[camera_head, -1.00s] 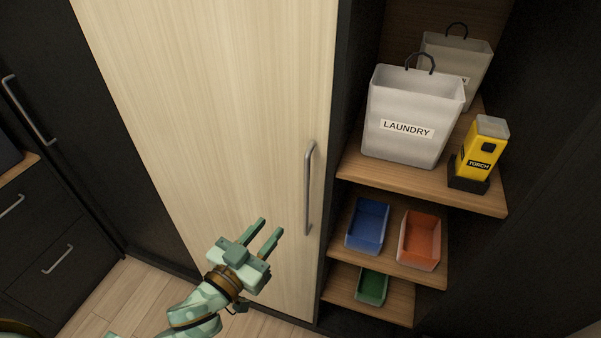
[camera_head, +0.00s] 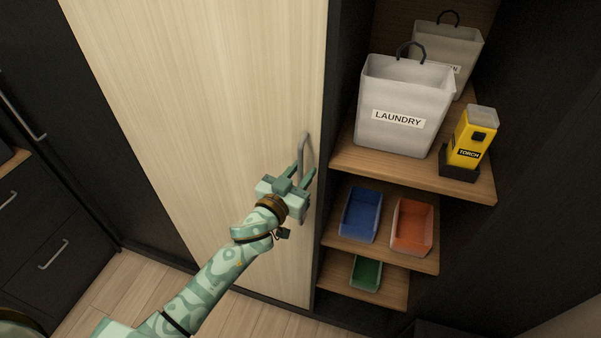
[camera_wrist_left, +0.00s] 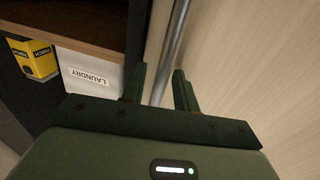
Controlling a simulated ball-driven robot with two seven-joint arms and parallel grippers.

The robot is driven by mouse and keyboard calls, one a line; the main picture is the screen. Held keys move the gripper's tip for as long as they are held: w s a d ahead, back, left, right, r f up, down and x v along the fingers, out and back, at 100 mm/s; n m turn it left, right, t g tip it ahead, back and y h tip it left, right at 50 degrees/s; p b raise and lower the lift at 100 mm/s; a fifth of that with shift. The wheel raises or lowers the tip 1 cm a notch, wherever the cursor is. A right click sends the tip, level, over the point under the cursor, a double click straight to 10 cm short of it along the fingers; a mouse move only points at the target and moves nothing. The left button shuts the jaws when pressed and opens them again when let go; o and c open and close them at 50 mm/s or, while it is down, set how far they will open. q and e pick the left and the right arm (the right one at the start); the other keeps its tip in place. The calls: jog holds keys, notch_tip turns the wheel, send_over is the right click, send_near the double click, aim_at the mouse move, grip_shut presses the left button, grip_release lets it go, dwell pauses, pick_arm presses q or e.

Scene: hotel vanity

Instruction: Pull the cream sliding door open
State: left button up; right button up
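The cream sliding door (camera_head: 210,110) stands at the left of the open shelves in the head view. Its upright grey bar handle (camera_head: 304,150) is near the door's right edge. My left gripper (camera_head: 304,176) is at the handle, with its fingers parted, one on each side of the bar as seen in the head view. In the left wrist view the handle (camera_wrist_left: 176,50) runs up from between the two open fingertips (camera_wrist_left: 160,82). I cannot see clear contact between fingers and bar. My right gripper is not in view.
Right of the door, shelves hold a laundry bag (camera_head: 400,105), a second bag (camera_head: 447,50), a yellow torch (camera_head: 468,138), and blue (camera_head: 361,215), orange (camera_head: 412,227) and green (camera_head: 366,273) bins. Dark drawers (camera_head: 40,235) stand at the left. Wooden floor (camera_head: 140,290) shows below.

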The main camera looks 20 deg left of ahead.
pick_arm(q)
jog(key=shift+c, duration=0.3)
grip_shut()
jog(key=shift+a, duration=0.1)
